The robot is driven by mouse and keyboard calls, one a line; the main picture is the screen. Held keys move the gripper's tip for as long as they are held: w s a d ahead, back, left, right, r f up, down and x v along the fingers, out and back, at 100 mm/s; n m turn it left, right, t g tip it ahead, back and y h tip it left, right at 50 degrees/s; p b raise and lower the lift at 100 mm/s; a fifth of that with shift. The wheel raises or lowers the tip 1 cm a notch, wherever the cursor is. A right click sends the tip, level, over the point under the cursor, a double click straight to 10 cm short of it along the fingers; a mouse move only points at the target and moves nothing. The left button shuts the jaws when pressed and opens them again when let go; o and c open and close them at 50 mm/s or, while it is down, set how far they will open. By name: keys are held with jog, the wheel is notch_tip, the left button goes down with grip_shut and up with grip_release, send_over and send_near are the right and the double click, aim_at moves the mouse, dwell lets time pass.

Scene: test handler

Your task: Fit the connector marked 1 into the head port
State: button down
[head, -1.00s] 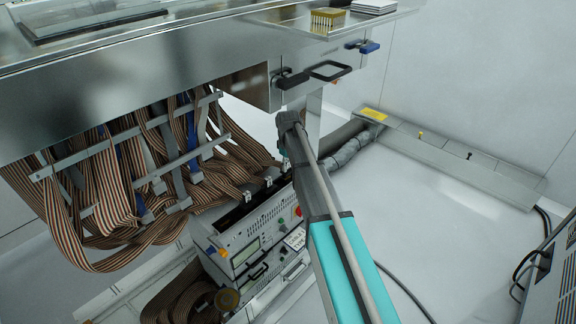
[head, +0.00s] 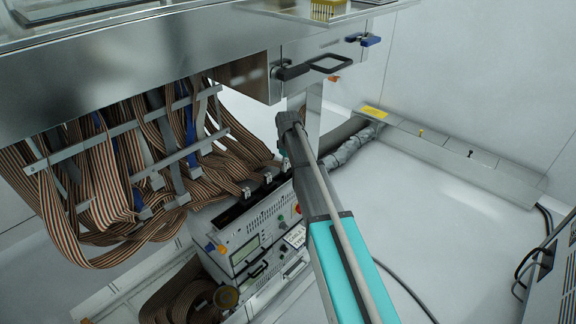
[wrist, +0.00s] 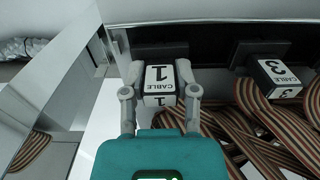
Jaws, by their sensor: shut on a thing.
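The connector marked 1 (wrist: 160,80) is a block with a white "CABLE 1" label, in the middle of the wrist view. My gripper (wrist: 160,72) is shut on it, one grey finger on each side. A dark block (wrist: 165,50) lies just behind it; I cannot tell whether they touch. In the head view my arm hides the gripper's tips and this connector. I cannot make out which opening is the head port.
A connector marked 3 (wrist: 278,76) sits to the right with striped ribbon cable (wrist: 225,130) below. The head view shows hanging ribbon cables (head: 90,200), an instrument box (head: 245,245) below, and a metal handler (head: 150,75) overhead. White floor (head: 430,210) is clear at right.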

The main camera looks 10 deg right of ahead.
jog(key=shift+f, duration=0.15)
jog(key=shift+c, duration=1.5)
grip_release()
jog(key=shift+r, duration=0.2)
